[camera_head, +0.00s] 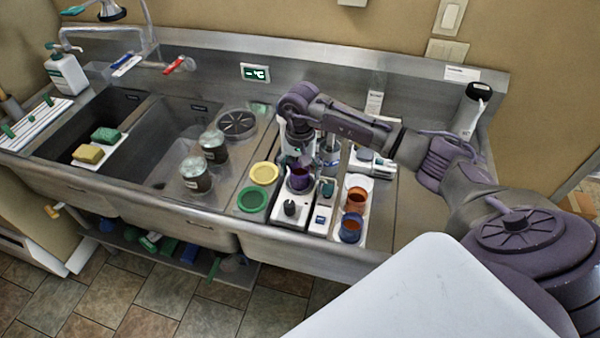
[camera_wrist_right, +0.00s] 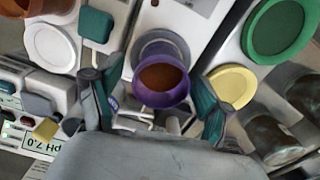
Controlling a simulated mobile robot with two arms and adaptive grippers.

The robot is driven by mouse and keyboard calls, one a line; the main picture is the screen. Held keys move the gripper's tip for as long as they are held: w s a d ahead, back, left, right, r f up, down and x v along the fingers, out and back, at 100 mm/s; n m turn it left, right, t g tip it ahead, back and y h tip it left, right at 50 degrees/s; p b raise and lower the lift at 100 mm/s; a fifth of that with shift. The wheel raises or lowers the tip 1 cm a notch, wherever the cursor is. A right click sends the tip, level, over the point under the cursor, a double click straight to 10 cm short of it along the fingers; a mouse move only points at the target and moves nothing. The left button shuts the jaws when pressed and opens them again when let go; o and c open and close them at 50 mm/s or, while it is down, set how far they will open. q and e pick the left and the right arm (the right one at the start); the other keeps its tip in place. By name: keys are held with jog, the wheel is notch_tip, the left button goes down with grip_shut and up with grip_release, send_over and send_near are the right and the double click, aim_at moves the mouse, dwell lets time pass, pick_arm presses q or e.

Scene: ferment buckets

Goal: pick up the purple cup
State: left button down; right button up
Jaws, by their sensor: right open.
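The purple cup (camera_head: 299,181) stands on a white benchtop device (camera_head: 291,213) with a round plate, on the steel counter. In the right wrist view the purple cup (camera_wrist_right: 161,98) shows from above, with reddish-brown contents. My right gripper (camera_head: 298,163) is over the cup, pointing down. In the wrist view its two teal-and-grey fingers are spread, one on each side of the cup, with visible gaps; I see no contact. My left gripper is in neither view.
A yellow lid (camera_head: 264,173) and a green lid (camera_head: 252,199) lie left of the device. A white tray (camera_head: 366,184) with an orange cup (camera_head: 356,197) and a blue cup (camera_head: 350,228) stands to the right. Jars (camera_head: 196,174) stand farther left, beside the sink.

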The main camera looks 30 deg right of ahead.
jog(key=c, duration=1.2)
jog(key=shift+c, duration=0.4)
jog(key=shift+w, duration=0.1)
